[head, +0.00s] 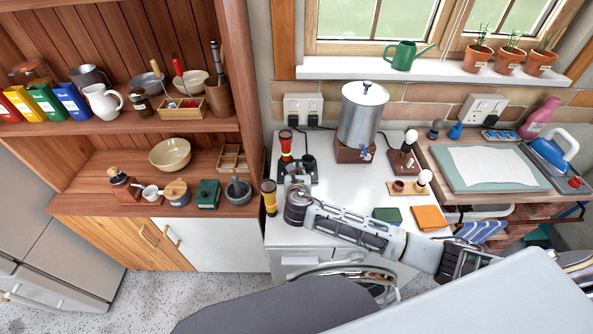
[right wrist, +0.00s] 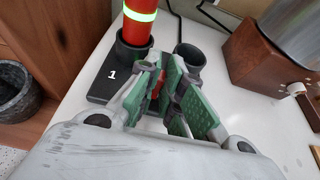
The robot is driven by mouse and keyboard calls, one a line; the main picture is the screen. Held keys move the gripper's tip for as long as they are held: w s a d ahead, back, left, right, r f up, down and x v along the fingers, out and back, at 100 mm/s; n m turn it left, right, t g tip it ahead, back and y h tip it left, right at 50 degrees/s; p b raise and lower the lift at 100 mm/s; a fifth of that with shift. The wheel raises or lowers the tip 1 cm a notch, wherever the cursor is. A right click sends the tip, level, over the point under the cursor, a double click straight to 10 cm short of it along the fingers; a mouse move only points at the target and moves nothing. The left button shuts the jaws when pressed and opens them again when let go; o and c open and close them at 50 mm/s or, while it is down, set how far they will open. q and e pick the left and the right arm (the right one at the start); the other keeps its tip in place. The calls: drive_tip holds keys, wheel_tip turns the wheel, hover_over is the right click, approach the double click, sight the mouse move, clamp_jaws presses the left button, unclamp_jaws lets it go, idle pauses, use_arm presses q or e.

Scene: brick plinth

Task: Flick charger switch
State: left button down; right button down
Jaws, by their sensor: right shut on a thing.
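The charger (head: 310,163) is a black base with two round cups on the white counter, marked "1" in the right wrist view (right wrist: 98,88). A red torch (head: 286,146) with a bright band stands upright in its left cup; the right cup (right wrist: 189,56) looks empty. A small red switch (right wrist: 161,88) shows between the green-padded fingers of my right gripper (right wrist: 166,95). That gripper is low at the charger's front, its fingers closed in on the switch, which they mostly hide. In the head view my right gripper (head: 291,178) covers the charger's front. My left gripper is not in view.
A yellow-and-black torch (head: 268,197) stands at the counter's left edge. A metal urn (head: 362,115) on a wooden base is right of the charger. Bulb holders, a green cloth (head: 387,215) and an orange cloth (head: 430,218) lie further right. A wooden shelf (head: 140,125) borders the left.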

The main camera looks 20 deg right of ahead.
drive_tip(key=shift+d+m+y+p, duration=0.3)
drive_tip(key=shift+m+y+p, duration=0.1)
drive_tip(key=shift+m, duration=0.2)
drive_tip(key=c, duration=1.6)
unclamp_jaws()
drive_tip(key=shift+o, duration=0.2)
drive_tip(key=v, duration=1.2)
drive_tip(key=shift+s+f, duration=0.1)
drive_tip(key=shift+s, duration=0.05)
